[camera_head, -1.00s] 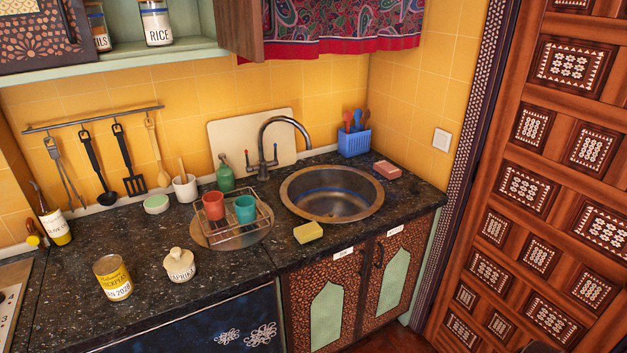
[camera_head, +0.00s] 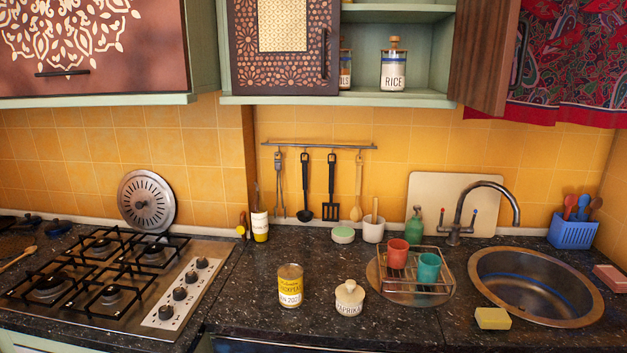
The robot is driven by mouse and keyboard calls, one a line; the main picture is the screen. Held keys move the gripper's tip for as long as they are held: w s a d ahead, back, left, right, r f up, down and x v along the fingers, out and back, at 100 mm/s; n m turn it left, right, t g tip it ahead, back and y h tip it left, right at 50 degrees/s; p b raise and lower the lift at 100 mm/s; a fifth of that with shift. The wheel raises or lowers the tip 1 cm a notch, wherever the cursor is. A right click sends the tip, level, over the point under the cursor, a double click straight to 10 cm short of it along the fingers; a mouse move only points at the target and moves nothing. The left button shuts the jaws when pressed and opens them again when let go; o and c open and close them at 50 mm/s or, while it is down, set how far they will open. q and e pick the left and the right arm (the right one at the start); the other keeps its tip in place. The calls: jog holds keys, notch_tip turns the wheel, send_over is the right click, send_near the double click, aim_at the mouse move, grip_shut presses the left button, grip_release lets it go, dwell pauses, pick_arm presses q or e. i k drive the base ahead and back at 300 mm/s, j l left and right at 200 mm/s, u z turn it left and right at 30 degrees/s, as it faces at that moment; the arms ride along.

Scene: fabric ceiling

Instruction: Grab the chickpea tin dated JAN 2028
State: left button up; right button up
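A yellow-labelled tin (camera_head: 290,285) stands upright on the dark speckled counter, left of the paprika jar. Its label reads "JAN 202" and a last digit that is hard to make out here; the word above looks like chickpeas. Nothing touches the tin. Neither of my grippers is in the picture.
The paprika jar (camera_head: 350,298) stands close on the tin's right. A dish rack (camera_head: 447,276) with a red cup (camera_head: 398,253) and teal cup (camera_head: 429,268) is farther right, before the sink (camera_head: 536,287). The gas hob (camera_head: 100,280) is left. Counter around the tin's front is clear.

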aim_at(290, 276)
jog(key=i+l, duration=0.2)
jog(key=l, duration=0.15)
jog(key=i+l+u, duration=0.1)
jog(key=l, duration=0.3)
jog(key=i+l, duration=0.25)
jog(key=i+l+u, duration=0.1)
jog(key=l, duration=0.4)
jog(key=i+l, duration=0.2)
jog(key=l, duration=0.2)
jog(key=i+l, duration=0.15)
jog(key=l, duration=0.25)
jog(key=j+u, duration=0.05)
